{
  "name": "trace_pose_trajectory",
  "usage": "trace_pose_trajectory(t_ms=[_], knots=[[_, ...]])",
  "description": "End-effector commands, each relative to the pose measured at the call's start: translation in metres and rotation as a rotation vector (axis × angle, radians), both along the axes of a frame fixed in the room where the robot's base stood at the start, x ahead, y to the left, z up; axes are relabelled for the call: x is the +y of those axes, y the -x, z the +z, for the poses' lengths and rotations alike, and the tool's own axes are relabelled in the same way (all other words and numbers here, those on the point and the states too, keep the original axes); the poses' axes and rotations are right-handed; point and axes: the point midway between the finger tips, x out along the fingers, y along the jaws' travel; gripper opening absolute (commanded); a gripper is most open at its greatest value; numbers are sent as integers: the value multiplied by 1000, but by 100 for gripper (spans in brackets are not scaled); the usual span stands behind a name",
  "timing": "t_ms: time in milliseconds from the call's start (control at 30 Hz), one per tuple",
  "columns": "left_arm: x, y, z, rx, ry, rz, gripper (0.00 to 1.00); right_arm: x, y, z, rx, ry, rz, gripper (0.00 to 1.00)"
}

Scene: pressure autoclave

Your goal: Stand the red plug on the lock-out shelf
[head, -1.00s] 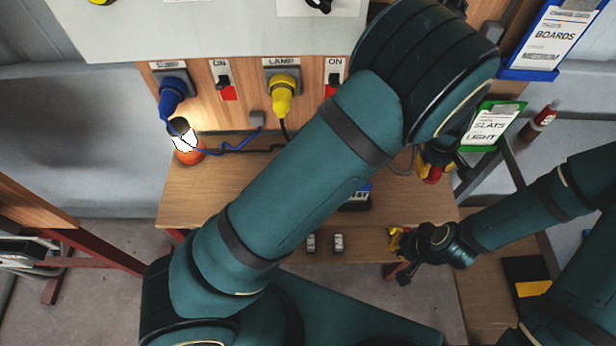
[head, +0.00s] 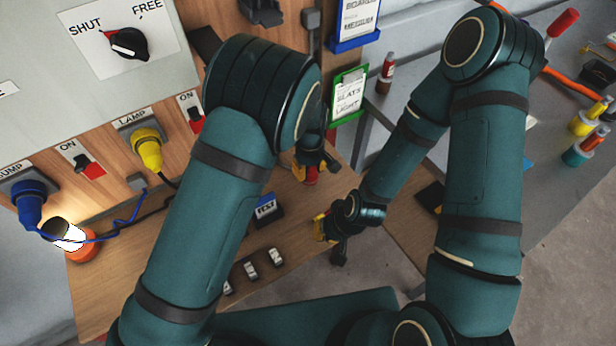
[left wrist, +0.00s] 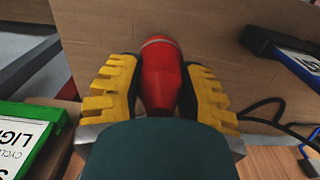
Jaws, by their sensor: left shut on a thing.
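The red plug (left wrist: 160,72) is upright in the left wrist view, between the yellow fingers of my left gripper (left wrist: 160,85), which is shut on it. In the head view my left gripper (head: 311,170) is over the right end of the wooden shelf (head: 215,215), and only a little red shows at its fingers. My right gripper (head: 324,228) hangs lower, by the shelf's front right edge. Its yellow fingertips show, but their gap does not. I cannot tell which surface is the lock-out shelf.
A blue-black box (head: 266,208) and small silver pieces (head: 250,270) are on the shelf. A yellow plug (head: 148,152), a blue plug (head: 30,205) and a lit lamp (head: 72,238) are at left. The green-framed card (head: 348,95) hangs behind my left gripper.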

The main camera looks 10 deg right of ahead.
Motion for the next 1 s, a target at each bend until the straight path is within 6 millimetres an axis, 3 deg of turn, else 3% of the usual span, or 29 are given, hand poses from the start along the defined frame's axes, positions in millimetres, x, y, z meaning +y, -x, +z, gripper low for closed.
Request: trace_pose_trajectory(t_ms=[300,700,733,767,1000], knots=[[0,1,-36,2,0,1,0,0,2,-5,4,-1,4,0],[0,0,-41,0,1,1,0,1,2,-8,6,-2,4,0],[0,0,-40,0,1,1,51,1,2,-7,6,-2,4,0],[0,0,-40,0,1,1,62,0,2,-7,6,-2,4,0],[0,0,-40,0,1,1,64,0,2,-6,5,-1,4,0]])
